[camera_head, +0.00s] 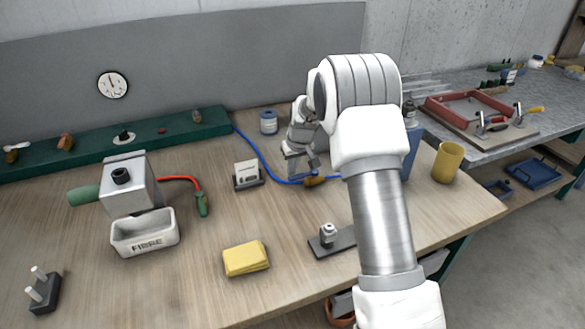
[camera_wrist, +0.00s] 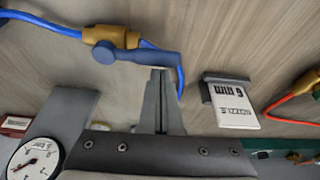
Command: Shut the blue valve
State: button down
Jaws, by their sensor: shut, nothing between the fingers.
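The blue valve has a brass body (camera_wrist: 112,37) and a blue lever handle (camera_wrist: 140,56) in the wrist view. The lever points right, roughly along the line of the body. A blue hose (camera_wrist: 45,22) runs into the body from the left and another length leaves on the right. In the head view the brass body (camera_head: 315,181) lies on the bench, partly behind my gripper (camera_head: 298,172). My gripper (camera_wrist: 160,72) is shut and empty, its tips right at the lever's near side towards its free end. I cannot tell whether they touch.
A card holder (camera_head: 248,178) stands left of the valve. A red hose with a green-handled valve (camera_head: 202,203) lies further left, by the fibre machine (camera_head: 130,188). A blue-labelled jar (camera_head: 268,122) stands behind. A yellow sponge (camera_head: 246,258) and small dark stand (camera_head: 333,242) are in front.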

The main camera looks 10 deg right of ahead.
jog(key=shift+s+n+b, duration=0.4)
jog(key=shift+n, duration=0.2)
jog(key=s+n+b, duration=0.1)
jog(key=s+n+y, duration=0.1)
jog(key=n, duration=0.1)
jog(key=shift+d+f+g+b, duration=0.1)
jog(key=shift+d+g+b, duration=0.2)
jog(key=shift+g+b, duration=0.1)
jog(key=s+n, duration=0.1)
jog(key=n, duration=0.1)
jog(key=s+d+n+g+y, duration=0.1)
jog(key=n, duration=0.1)
jog(key=shift+d+n, duration=0.15)
jog(key=shift+n, duration=0.25)
jog(key=shift+s+d+n+g+y, duration=0.3)
jog(key=shift+s+d+n+y, duration=0.1)
jog(key=shift+n, duration=0.5)
jog(key=d+n, duration=0.1)
jog(key=s+n+g+p, duration=0.1)
jog(key=n, duration=0.1)
jog(key=shift+d+n, duration=0.3)
jog(key=shift+d, duration=0.05)
jog(key=shift+s+d+n+g+p, duration=0.15)
jog(key=shift+d+n+g+p, duration=0.4)
jog(key=shift+n, duration=0.45)
jog(key=shift+d, duration=0.5)
